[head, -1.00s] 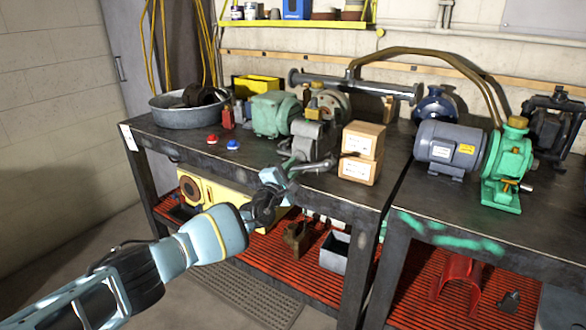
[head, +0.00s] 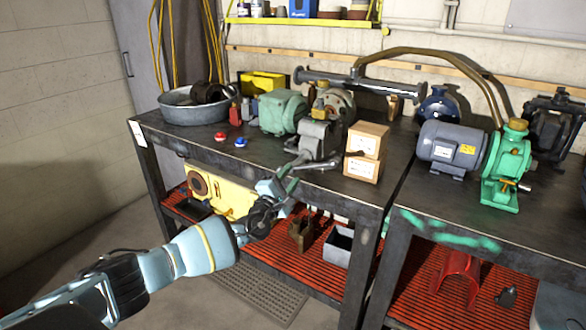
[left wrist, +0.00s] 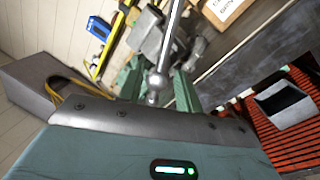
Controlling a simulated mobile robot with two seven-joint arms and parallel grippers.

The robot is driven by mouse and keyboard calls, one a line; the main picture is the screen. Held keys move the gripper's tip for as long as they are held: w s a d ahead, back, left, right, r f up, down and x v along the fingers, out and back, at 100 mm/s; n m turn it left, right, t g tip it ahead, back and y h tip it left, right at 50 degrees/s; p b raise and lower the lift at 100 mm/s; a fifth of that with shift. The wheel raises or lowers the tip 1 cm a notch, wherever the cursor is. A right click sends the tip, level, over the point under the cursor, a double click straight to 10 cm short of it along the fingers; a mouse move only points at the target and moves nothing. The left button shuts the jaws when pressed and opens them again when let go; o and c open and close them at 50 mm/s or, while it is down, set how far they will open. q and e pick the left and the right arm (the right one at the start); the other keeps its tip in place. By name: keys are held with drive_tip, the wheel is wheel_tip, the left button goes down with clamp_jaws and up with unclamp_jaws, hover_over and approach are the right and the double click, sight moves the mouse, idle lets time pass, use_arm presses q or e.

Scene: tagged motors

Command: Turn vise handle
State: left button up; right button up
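The grey vise (head: 318,138) is mounted at the front edge of the workbench. Its handle is a metal bar with a ball end, seen in the left wrist view (left wrist: 167,50). My left gripper (head: 288,178) is at the front of the vise, just off the bench edge. In the left wrist view its two greenish fingers (left wrist: 158,86) stand on either side of the handle's ball end, with gaps showing, so it looks open around the bar. Whether one finger touches the bar is not clear. My right gripper is not in view.
Two stacked cardboard boxes (head: 365,152) stand close to the right of the vise. A green motor (head: 284,112) sits behind it to the left. Red and blue buttons (head: 230,139) lie on clear bench top. A red slatted shelf (head: 272,256) is below.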

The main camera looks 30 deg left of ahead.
use_arm(q)
drive_tip(key=shift+s+f, duration=0.25)
drive_tip(key=shift+s, duration=0.8)
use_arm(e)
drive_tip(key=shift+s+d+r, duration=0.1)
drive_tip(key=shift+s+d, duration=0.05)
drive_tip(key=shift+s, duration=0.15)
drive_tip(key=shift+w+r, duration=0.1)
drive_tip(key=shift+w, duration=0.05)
